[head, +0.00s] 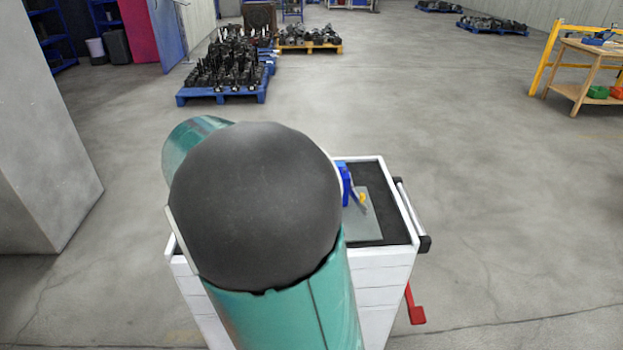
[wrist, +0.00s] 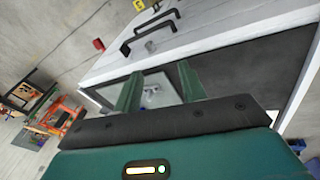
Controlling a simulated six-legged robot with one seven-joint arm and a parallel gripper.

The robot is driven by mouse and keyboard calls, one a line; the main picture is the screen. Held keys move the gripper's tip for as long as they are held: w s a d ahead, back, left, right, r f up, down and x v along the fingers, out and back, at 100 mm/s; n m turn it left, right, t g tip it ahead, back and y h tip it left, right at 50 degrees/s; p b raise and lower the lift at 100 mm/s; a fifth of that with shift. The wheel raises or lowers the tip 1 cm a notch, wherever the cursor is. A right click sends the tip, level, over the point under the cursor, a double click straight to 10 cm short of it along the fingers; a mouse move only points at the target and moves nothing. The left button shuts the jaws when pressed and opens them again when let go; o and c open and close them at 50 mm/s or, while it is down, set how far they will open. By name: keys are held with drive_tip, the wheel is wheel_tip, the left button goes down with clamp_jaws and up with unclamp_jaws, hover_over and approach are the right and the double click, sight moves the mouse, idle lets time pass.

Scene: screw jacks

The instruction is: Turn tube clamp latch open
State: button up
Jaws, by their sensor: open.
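A blue part with a grey lever-like piece (head: 347,187), probably the tube clamp, stands on a grey plate (head: 362,225) on top of a white cart. A small yellow piece (head: 362,197) is beside it. My arm hides much of the cart top and the gripper in the head view. In the wrist view my gripper (wrist: 160,88) is open, its two green fingers apart over the plate (wrist: 113,95). A small pale part (wrist: 152,89) shows between the fingers, too small to identify. I see no contact with it.
The white cart (head: 385,265) has a dark top, a side handle (head: 411,210) and a red pedal-like part (head: 414,305). Blue pallets (head: 222,97) with dark parts stand behind. A grey block (head: 45,130) is at left.

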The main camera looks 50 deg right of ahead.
drive_tip(key=w+d+f+m+g+h, duration=0.1)
drive_tip(key=d+m, duration=0.1)
drive_tip(key=d, duration=0.2)
drive_tip(key=w+d+f+m+g+h, duration=0.1)
drive_tip(key=d+f+m+g+h, duration=0.1)
drive_tip(key=d, duration=0.2)
drive_tip(key=w+d+f+m+g+h, duration=0.1)
drive_tip(key=d+m, duration=0.1)
drive_tip(key=d, duration=0.2)
drive_tip(key=shift+d+f+g, duration=0.1)
drive_tip(key=shift+f+g, duration=0.2)
drive_tip(key=shift+f, duration=0.1)
drive_tip(key=d+m+h, duration=0.1)
drive_tip(key=w+d+m+g+h, duration=0.1)
drive_tip(key=d, duration=0.1)
drive_tip(key=w+d+m+g+h, duration=0.1)
drive_tip(key=shift+w+d+r+m+h, duration=0.1)
drive_tip(key=shift+d+r+m+h, duration=0.2)
drive_tip(key=shift+d+h, duration=0.1)
drive_tip(key=w+d+r+m+g+h, duration=0.2)
drive_tip(key=w+m+h, duration=0.1)
drive_tip(key=w+h, duration=0.1)
drive_tip(key=x, duration=1.3)
drive_tip(key=shift+s+f, duration=0.2)
drive_tip(key=shift+f, duration=0.05)
drive_tip(key=shift+d, duration=0.15)
clamp_jaws()
